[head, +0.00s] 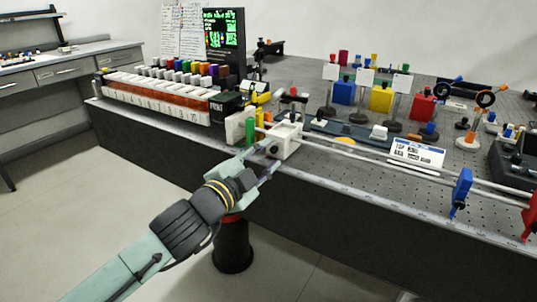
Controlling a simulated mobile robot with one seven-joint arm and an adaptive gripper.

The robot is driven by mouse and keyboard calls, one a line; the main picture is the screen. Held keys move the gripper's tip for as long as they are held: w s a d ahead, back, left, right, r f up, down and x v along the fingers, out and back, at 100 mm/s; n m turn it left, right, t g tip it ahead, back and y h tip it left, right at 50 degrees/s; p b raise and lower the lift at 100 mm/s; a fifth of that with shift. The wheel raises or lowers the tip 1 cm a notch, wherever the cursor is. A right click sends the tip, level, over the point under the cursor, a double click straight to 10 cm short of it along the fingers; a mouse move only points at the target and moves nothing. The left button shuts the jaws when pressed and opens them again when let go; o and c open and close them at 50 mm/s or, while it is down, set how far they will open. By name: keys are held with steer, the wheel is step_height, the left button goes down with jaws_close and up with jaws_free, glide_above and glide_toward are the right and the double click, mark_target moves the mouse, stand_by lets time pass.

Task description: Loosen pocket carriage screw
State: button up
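A white block-shaped carriage (285,142) sits on the rails near the bench's front edge, in the middle of the head view. A small dark part shows at its front left, but I cannot make out clearly whether it is the screw. My gripper (271,158) is just in front of and below the carriage's near face. Its two fingers look spread apart, pointing up and to the right at the carriage. I see nothing held between them. Whether a fingertip touches the carriage or its screw is too small to tell.
Two pale rails (365,157) run right along the bench (340,190) toward a blue holder (461,189). A green cylinder (250,131) stands close left of the carriage. A long rack (160,95) with coloured blocks is at the back left. The floor in front is mostly free.

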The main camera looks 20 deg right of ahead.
steer(key=v, duration=0.5)
steer(key=shift+s+a, duration=0.25)
